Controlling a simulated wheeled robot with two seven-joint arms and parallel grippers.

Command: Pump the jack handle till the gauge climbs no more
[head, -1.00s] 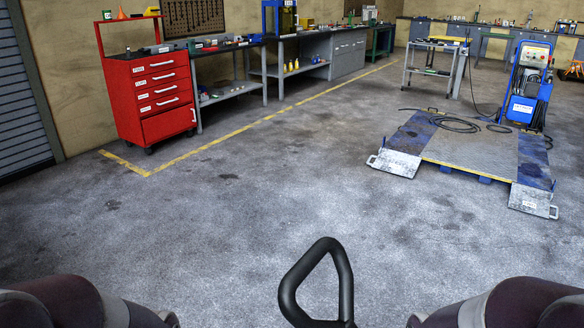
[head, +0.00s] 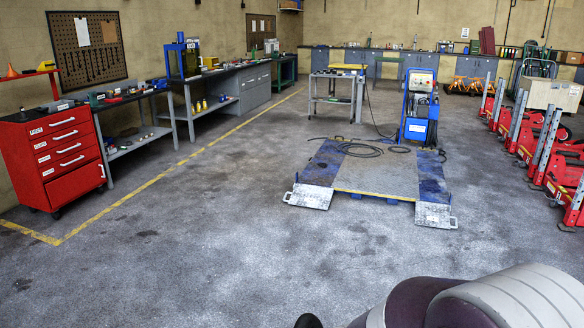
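Neither of my grippers is in view. A rounded part of my own arm fills the bottom right corner. A small black rounded shape (head: 308,321) shows at the bottom edge, just left of that arm part. It may be the top of the jack handle, but too little of it shows to tell. The jack's body is out of view, and I can make out no gauge.
A blue and grey platform lift (head: 375,176) with metal ramps lies ahead, its blue control unit (head: 420,105) behind it. A red tool chest (head: 52,155) and workbenches line the left. Several red machines (head: 508,140) stand at the right. The floor between is clear.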

